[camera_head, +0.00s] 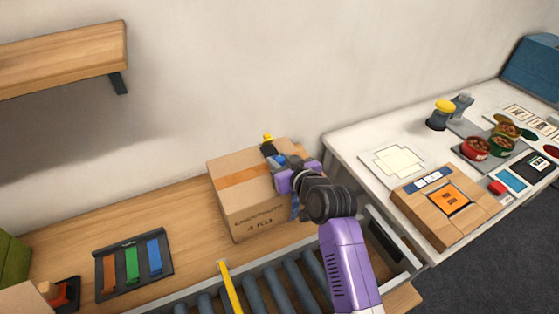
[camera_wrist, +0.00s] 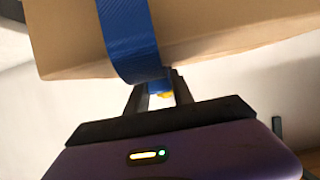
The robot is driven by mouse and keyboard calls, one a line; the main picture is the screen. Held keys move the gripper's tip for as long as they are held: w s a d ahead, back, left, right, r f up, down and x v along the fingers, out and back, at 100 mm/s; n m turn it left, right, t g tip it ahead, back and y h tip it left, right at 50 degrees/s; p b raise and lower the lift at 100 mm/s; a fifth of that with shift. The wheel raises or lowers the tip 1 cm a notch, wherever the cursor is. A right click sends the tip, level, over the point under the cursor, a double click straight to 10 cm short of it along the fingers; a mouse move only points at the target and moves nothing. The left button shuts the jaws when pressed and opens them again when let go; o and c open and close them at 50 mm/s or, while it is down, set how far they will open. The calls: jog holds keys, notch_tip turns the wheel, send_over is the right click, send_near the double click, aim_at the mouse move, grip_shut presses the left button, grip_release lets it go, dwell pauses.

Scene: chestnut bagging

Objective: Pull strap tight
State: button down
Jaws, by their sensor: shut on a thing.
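A closed cardboard box (camera_head: 247,198) printed "CHESTNUTS 4 KG" stands on the wooden bench, with orange tape on its top. A blue strap (camera_wrist: 130,38) runs over the box, seen close in the wrist view; the box (camera_wrist: 205,30) fills the top of that view. My gripper (camera_wrist: 158,92) is shut on the blue strap, at its lower end just past the box edge. In the head view my gripper (camera_head: 283,172) is at the right part of the box top, and my wrist hides that side. A black and yellow piece (camera_head: 268,145) sits at the back of the box top.
A roller conveyor (camera_head: 265,288) with a yellow bar (camera_head: 231,288) lies in front of the box. A black holder (camera_head: 134,265) with orange, green and blue strips lies left. A white table (camera_head: 350,140) with bowls, cards and a flat carton stands right. A wooden shelf (camera_head: 60,58) hangs upper left.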

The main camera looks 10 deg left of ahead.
dwell(0.8)
jog(key=s+d, duration=0.1)
jog(key=s+d+p, duration=0.1)
jog(key=s, duration=0.1)
jog(key=s+d, duration=0.1)
jog(key=s, duration=0.1)
jog(key=shift+s+d+p, duration=0.15)
jog(key=shift+d+p, duration=0.1)
jog(key=shift+p, duration=0.05)
jog(key=c, duration=1.1)
grip_release()
